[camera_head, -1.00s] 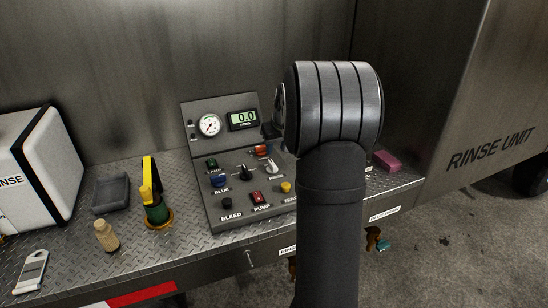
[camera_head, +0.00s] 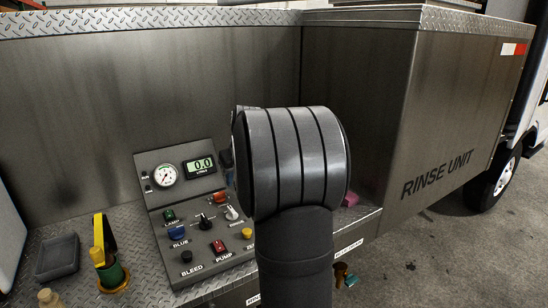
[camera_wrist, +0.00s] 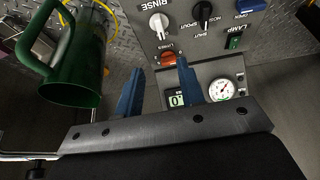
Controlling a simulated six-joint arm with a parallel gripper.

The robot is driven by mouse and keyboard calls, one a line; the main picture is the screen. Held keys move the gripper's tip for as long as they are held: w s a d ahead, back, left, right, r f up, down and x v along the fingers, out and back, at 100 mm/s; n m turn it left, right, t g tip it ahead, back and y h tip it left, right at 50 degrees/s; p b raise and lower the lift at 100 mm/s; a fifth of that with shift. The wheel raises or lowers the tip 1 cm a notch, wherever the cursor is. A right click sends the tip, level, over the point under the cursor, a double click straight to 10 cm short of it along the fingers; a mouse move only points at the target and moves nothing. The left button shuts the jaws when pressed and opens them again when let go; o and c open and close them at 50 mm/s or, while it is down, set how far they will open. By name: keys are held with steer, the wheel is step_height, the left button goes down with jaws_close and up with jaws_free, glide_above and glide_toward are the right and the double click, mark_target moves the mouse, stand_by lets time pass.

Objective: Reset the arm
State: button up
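My gripper (camera_wrist: 157,85) shows in the wrist view with two blue fingers standing apart and nothing between them. Its fingers point toward the control panel (camera_wrist: 205,70), which appears upside down there; I cannot tell whether they touch it. In the head view the thick black link of my arm (camera_head: 293,165) stands in front of the panel's right side and hides most of the gripper. The panel (camera_head: 150,172) carries a gauge, a display reading 0.0, and several knobs and switches.
A green jug (camera_wrist: 75,75) with a handle is close left of the fingers in the wrist view. In the head view, a yellow-black handled item (camera_head: 104,245) and a grey tray (camera_head: 57,256) are left of the panel. The steel RINSE UNIT cabinet (camera_head: 420,130) rises right.

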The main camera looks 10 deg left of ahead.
steer(key=x, duration=1.7)
steer(key=shift+d, duration=0.1)
steer(key=shift+f, duration=0.2)
steer(key=shift+s+r+m+h, duration=0.15)
steer(key=shift+m+h, duration=0.15)
steer(key=shift+m, duration=0.2)
steer(key=v, duration=1.8)
steer(key=m+g+h, duration=0.2)
steer(key=m, duration=0.5)
glide_above(231, 210)
steer(key=d, duration=0.1)
steer(key=f, duration=1.2)
steer(key=shift+s, duration=0.25)
steer(key=shift+w+a+f+m+g, duration=0.15)
steer(key=shift+f, duration=0.3)
steer(key=shift+w+a+f+m+g, duration=0.1)
steer(key=shift+f+m+g, duration=0.05)
steer(key=shift+f, duration=0.3)
